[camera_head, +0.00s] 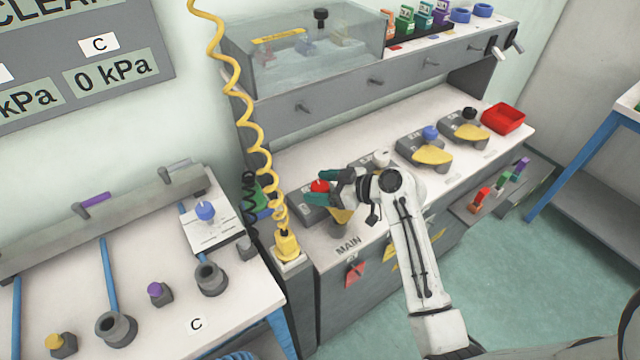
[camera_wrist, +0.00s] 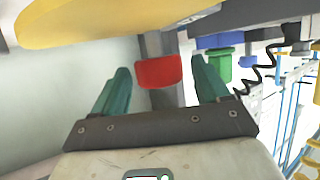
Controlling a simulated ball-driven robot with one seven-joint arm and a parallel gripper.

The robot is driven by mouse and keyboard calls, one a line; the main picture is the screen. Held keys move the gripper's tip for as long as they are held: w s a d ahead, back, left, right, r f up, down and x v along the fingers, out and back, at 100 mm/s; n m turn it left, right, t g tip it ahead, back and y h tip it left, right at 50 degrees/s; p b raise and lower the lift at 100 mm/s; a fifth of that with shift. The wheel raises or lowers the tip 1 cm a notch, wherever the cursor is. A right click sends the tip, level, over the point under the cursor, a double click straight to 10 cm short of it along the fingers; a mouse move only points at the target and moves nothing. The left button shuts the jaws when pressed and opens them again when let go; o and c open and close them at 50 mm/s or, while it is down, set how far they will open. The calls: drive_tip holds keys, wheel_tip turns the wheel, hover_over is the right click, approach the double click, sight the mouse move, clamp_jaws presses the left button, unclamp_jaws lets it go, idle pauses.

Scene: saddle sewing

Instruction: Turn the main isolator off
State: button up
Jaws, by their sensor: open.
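The main isolator is a grey box with a red knob (camera_head: 320,186) and a yellow plate (camera_head: 342,215), on the bench behind the MAIN label (camera_head: 348,245). My gripper (camera_head: 319,187) is at the knob, with its green fingers open, one on each side of it. In the wrist view the red knob (camera_wrist: 158,72) shows between the two open fingers (camera_wrist: 161,80), with a gap on each side. A yellow plate (camera_wrist: 110,18) crosses the top left there. My arm hides part of the isolator box in the head view.
Similar units with a white knob (camera_head: 381,158), a blue knob (camera_head: 430,132) and a black knob (camera_head: 469,113) stand along the bench to the right. A yellow coiled cable (camera_head: 250,120) hangs just left of the isolator. A clear-covered box (camera_head: 300,50) sits on the shelf above.

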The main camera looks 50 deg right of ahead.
drive_tip(key=shift+w+a+f, duration=0.1)
drive_tip(key=shift+w+f, duration=0.1)
drive_tip(key=shift+w, duration=0.1)
drive_tip(key=shift+c, duration=0.2)
